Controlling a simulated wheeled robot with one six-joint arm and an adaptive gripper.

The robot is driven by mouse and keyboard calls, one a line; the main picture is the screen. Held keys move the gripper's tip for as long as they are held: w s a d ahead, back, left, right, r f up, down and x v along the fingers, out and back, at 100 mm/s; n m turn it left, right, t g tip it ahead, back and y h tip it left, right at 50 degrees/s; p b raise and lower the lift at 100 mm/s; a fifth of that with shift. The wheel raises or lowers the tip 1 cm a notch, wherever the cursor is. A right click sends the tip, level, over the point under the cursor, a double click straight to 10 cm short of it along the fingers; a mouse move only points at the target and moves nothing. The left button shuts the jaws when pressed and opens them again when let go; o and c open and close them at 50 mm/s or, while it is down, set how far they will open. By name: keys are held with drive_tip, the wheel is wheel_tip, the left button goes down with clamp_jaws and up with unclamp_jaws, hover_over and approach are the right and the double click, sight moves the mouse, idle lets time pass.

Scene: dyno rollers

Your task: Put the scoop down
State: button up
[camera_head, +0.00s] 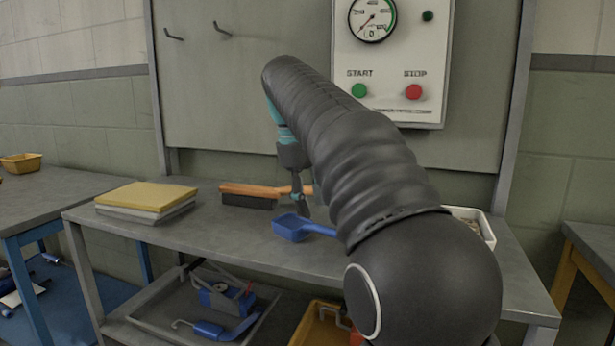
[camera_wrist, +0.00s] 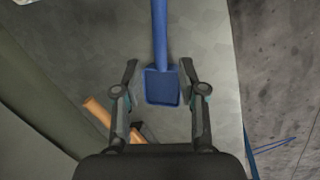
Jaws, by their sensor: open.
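The blue scoop (camera_head: 291,228) lies on the grey workbench (camera_head: 235,235), its handle running to the right behind my arm. In the wrist view the scoop (camera_wrist: 161,86) has its square pan between my fingertips and its handle pointing up the picture. My gripper (camera_wrist: 160,88) is open, with a gap on each side of the pan. In the head view my gripper (camera_head: 304,195) points down just behind the scoop. Part of the handle is hidden by my arm in the head view.
A brush with an orange handle (camera_head: 250,189) lies behind the scoop. A yellow-topped stack (camera_head: 147,196) sits at the left, and a white tray (camera_head: 474,220) at the right. A control panel (camera_head: 392,60) hangs behind. The bench front is clear left of the scoop.

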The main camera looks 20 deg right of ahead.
drive_tip(key=shift+v, duration=2.45)
drive_tip(key=shift+s, duration=0.1)
drive_tip(key=s+a+f+m+t+y, duration=0.1)
drive_tip(key=s+f+m+t, duration=0.4)
drive_tip(key=s+f, duration=1.9)
wheel_tip(320, 180, down, 3)
drive_tip(key=shift+s+m+y, duration=0.25)
drive_tip(key=shift+m+y, duration=0.45)
drive_tip(key=shift+a, duration=0.15)
drive_tip(key=shift+c, duration=0.9)
